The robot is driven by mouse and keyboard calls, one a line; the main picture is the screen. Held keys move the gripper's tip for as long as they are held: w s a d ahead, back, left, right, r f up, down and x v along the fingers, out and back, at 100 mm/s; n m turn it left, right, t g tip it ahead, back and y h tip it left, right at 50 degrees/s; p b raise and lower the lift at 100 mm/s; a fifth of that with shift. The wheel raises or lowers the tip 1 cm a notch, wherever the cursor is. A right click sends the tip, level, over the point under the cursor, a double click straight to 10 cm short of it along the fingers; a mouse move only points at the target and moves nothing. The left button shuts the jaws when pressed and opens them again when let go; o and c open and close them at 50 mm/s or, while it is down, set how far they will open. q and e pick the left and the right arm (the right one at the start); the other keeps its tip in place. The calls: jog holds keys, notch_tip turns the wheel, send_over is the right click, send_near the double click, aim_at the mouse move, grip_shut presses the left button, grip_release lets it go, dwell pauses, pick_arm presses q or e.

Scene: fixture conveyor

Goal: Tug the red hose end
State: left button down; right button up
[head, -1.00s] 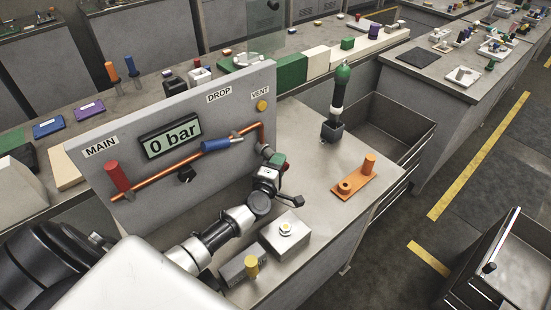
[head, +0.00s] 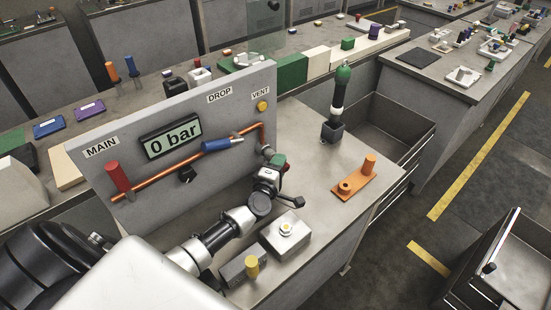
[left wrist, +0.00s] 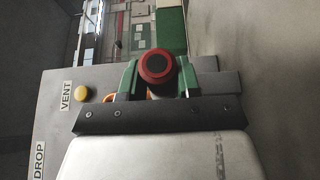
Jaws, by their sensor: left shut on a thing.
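The red hose end (left wrist: 156,66) shows in the left wrist view as a round red ring with a dark centre. It sits between the two green fingers of my left gripper (left wrist: 157,78), which is shut on it. In the head view my left gripper (head: 277,162) is at the right end of the panel, by the copper pipe's end, and mostly hides the hose end. The panel (head: 222,125) carries a display reading 0 bar, a red MAIN handle (head: 118,177), a blue DROP handle (head: 222,145) and a yellow VENT button (head: 262,106). My right gripper is not in view.
An orange plate with a peg (head: 355,184) and a green-topped dark tool in a holder (head: 338,100) stand to the right. Bench between them is clear.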

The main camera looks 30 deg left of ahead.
pick_arm(q)
jog(key=shift+s+d+f, duration=0.1)
jog(key=shift+d+f, duration=0.1)
jog(key=shift+f, duration=0.05)
dwell(0.6)
jog(key=c, duration=1.1)
grip_release()
jog(key=o, duration=0.4)
jog(key=shift+a+r, duration=0.1)
jog(key=shift+r, duration=0.05)
